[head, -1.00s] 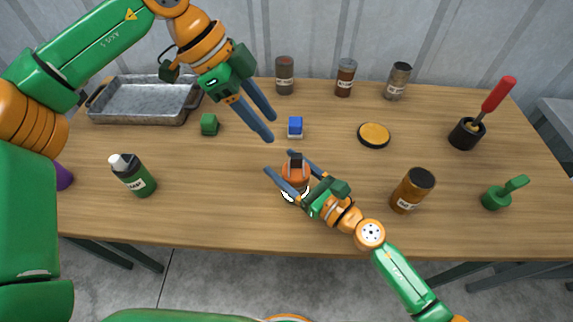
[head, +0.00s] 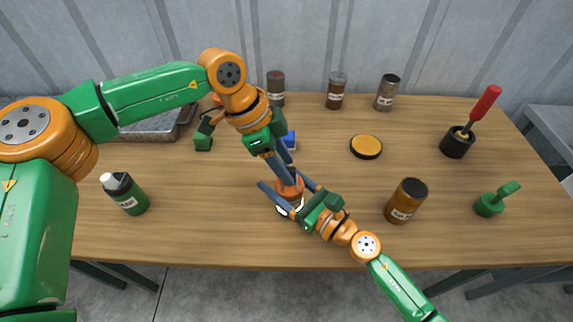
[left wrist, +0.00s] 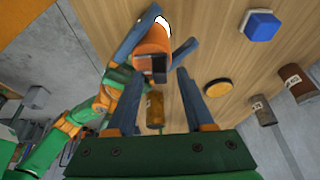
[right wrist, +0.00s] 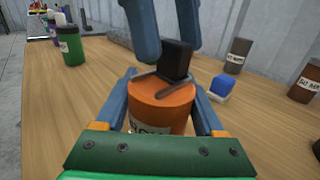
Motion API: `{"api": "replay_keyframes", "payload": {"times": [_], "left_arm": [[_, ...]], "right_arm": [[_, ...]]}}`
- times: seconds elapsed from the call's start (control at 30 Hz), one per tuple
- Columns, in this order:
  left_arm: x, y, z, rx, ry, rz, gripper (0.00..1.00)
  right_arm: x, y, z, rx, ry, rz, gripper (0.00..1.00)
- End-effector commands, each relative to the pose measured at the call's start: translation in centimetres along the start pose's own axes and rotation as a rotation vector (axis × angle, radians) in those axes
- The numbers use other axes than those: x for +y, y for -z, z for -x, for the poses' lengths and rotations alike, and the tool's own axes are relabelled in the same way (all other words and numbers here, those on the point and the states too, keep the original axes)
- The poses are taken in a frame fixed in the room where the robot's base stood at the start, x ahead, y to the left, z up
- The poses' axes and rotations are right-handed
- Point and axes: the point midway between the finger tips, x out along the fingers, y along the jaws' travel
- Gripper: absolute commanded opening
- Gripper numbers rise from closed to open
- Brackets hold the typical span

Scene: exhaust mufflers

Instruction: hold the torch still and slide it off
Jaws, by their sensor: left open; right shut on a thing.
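An orange cylinder (head: 290,189) with a white label, which I take to be the torch, stands on the table. It also shows in the right wrist view (right wrist: 160,105). A black block (right wrist: 176,60) with a grey bracket sits on its top; it shows in the left wrist view (left wrist: 159,68) too. My right gripper (head: 284,182) is shut on the orange cylinder, one finger on each side. My left gripper (head: 288,174) is open and points down from above. Its fingertips (right wrist: 169,50) are close to the black block; contact is unclear.
An orange-black disc (head: 366,147) and a brown jar (head: 406,200) are to the right. A green bottle (head: 125,193) stands left. Several jars line the back; a metal tray (head: 160,126) is partly hidden.

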Motion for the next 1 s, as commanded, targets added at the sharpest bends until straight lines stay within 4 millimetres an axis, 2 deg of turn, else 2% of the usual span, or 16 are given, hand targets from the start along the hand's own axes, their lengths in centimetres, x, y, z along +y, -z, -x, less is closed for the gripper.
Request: {"api": "replay_keyframes", "payload": {"times": [0.1, 0.33, 0.37, 0.5, 0.53, 0.57, 1.0], "left_arm": [[0.04, 0.04, -0.95, 0.001, -0.001, -0.001, 0.53], [0.02, 0.02, -1.1, 0.001, 0.0, -0.001, 0.53], [0.02, 0.02, -1.1, 0.001, 0.0, 0.0, 0.5], [0.01, 0.02, -1.07, 0.001, 0.001, 0.0, 0.12], [0.01, 0.02, -1.07, 0.001, 0.001, -0.001, 0.04], [0.01, 0.02, -1.07, 0.001, 0.001, 0.0, 0.0], [0.01, 0.03, -1.04, 0.001, 0.001, 0.0, 0.0]], "right_arm": [[-0.01, 0.04, 0.01, 0.001, 0.0, 0.0, 0.08], [-0.01, 0.05, 0.01, 0.001, 0.0, 0.0, 0.08], [-0.01, 0.05, 0.01, 0.001, 0.0, 0.0, 0.08], [-0.01, 0.06, 0.01, 0.001, 0.0, 0.0, 0.08], [-0.01, 0.06, 0.01, 0.001, 0.0, 0.0, 0.08], [-0.01, 0.06, 0.01, 0.001, 0.0, 0.0, 0.08], [-0.02, 0.07, 0.02, 0.002, 0.001, 0.0, 0.08]]}}
